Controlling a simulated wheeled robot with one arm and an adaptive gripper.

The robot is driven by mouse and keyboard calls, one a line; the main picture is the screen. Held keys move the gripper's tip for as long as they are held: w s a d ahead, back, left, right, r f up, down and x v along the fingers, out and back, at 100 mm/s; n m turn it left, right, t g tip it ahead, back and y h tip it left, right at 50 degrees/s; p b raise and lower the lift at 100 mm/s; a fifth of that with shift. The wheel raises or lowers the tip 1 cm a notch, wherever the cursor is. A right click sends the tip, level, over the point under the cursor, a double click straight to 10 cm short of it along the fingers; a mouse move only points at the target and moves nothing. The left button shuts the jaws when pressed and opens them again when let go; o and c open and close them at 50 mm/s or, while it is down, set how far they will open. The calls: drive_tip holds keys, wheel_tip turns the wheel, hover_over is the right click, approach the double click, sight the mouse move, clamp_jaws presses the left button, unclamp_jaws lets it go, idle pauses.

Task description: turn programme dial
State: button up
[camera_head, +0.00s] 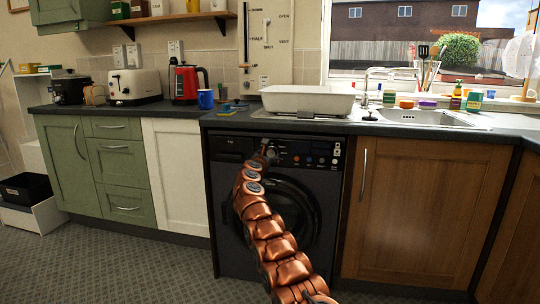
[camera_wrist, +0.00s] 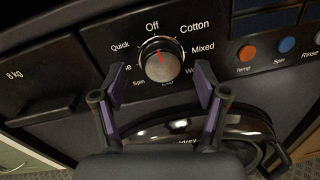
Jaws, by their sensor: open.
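The programme dial (camera_wrist: 161,61) is a round silver-grey knob on the black front panel of the washing machine (camera_head: 232,185). In the wrist view its red mark points up, near the word Off. The labels Quick, Cotton, Mixed and Spin stand around it; some others are partly hidden. My gripper (camera_wrist: 160,82) is open, with one purple-padded finger on each side of the dial's lower part. I see no clear contact between the fingers and the dial. In the head view my copper-coloured arm reaches up to the panel, and the dial is hard to make out there.
Orange Temp button (camera_wrist: 247,53) and blue Spin button (camera_wrist: 286,45) lie right of the dial. The drawer marked 8 kg (camera_wrist: 38,92) is left. The round door (camera_head: 290,212) is below. A worktop with a white basin (camera_head: 308,99) overhangs the machine.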

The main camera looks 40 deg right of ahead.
drive_tip(key=shift+w+d+f+p, duration=0.1)
drive_tip(key=shift+w+d+p, duration=0.2)
drive_tip(key=shift+d, duration=0.2)
drive_tip(key=shift+d, duration=0.1)
